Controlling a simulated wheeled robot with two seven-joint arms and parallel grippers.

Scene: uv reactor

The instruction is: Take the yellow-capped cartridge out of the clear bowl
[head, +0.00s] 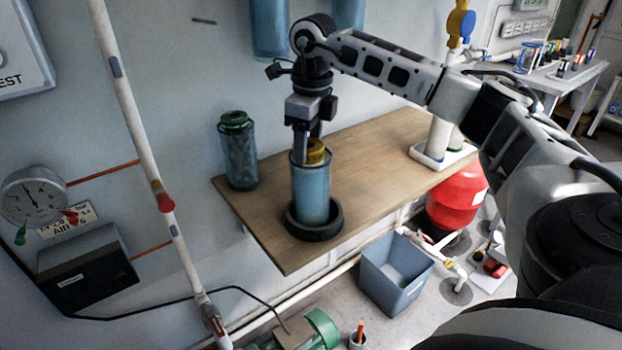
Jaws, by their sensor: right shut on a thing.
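The clear blue bowl (311,197) stands upright in a black ring (329,228) on the wooden shelf. The yellow-capped cartridge (317,152) is in the bowl, with its yellow cap at the level of the bowl's mouth. My right gripper (314,143) points straight down from above and is shut on the yellow-capped cartridge at its cap. The lower part of the cartridge is hidden by the tinted bowl wall. My left gripper is out of view.
A green-capped blue cylinder (238,152) stands left of the bowl on the wooden shelf (384,160). White tubes (437,140) stand in a white tray at the right. Blue housings (269,28) hang above at the back. The shelf's middle is clear. A grey bin (394,272) sits below.

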